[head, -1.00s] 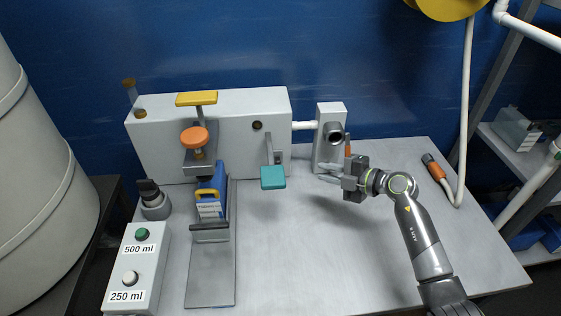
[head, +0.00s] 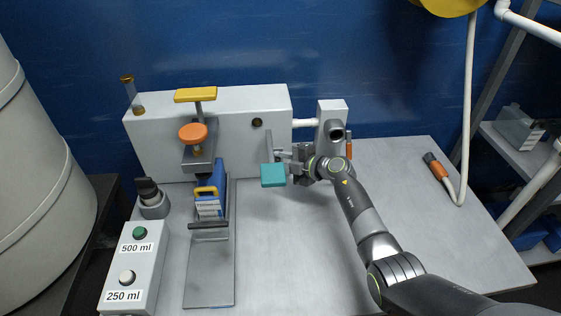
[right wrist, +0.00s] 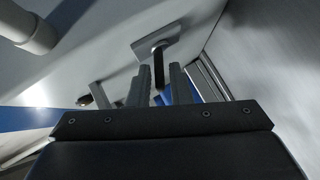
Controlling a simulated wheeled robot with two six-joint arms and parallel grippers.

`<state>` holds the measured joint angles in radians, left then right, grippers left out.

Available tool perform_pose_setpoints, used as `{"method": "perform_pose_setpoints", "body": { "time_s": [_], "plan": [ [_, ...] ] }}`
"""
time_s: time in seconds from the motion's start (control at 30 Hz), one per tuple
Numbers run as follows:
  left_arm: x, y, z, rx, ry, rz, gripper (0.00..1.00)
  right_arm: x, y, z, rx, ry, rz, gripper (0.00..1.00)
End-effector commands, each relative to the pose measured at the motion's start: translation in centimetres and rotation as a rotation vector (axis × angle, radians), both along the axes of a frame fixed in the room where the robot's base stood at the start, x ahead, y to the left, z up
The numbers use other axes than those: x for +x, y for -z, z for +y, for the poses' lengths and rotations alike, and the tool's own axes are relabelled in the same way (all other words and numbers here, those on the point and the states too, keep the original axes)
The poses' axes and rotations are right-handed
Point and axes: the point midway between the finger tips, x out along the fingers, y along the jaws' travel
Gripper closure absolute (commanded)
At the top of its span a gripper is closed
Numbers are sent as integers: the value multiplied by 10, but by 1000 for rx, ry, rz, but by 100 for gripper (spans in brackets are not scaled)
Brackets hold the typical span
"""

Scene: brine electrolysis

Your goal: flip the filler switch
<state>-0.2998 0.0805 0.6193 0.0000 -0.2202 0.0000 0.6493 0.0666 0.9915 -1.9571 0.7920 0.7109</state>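Which part is the filler switch I cannot tell for sure. A teal paddle (head: 273,175) hangs on a grey lever at the front right of the white machine (head: 240,110). A black-topped knob on a grey base (head: 152,197) stands at the left of the table. My right gripper (head: 285,156) is close to the right side of the teal paddle's lever; I cannot tell whether it touches. In the right wrist view its two fingers (right wrist: 161,88) are apart, with a dark post and a grey plate (right wrist: 158,42) visible beyond them. My left gripper is out of view.
A button box (head: 130,272) marked 500 ml and 250 ml stands front left. A hose with an orange end (head: 436,166) lies at the right. The table's front middle is clear.

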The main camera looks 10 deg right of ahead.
Motion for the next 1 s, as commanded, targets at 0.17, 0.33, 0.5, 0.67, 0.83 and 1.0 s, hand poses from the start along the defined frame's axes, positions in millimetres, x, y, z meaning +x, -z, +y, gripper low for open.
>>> {"method": "perform_pose_setpoints", "body": {
  "time_s": [0.17, 0.33, 0.5, 0.67, 0.83, 1.0],
  "plan": [
    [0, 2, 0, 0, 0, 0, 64, 4, 2, 5, 0, 1, -1, 82],
    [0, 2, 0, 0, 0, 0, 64, 4, 2, 5, 0, 1, 0, 82],
    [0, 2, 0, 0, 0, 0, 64, 4, 2, 5, 0, 0, 0, 94],
    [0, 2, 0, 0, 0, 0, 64, 4, 2, 5, 1, 0, 1, 100],
    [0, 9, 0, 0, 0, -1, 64, 3, 7, 5, 1, -1, -29, 100],
    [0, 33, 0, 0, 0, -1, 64, 1, 16, 5, 3, -1, -146, 100]
  ]
}}
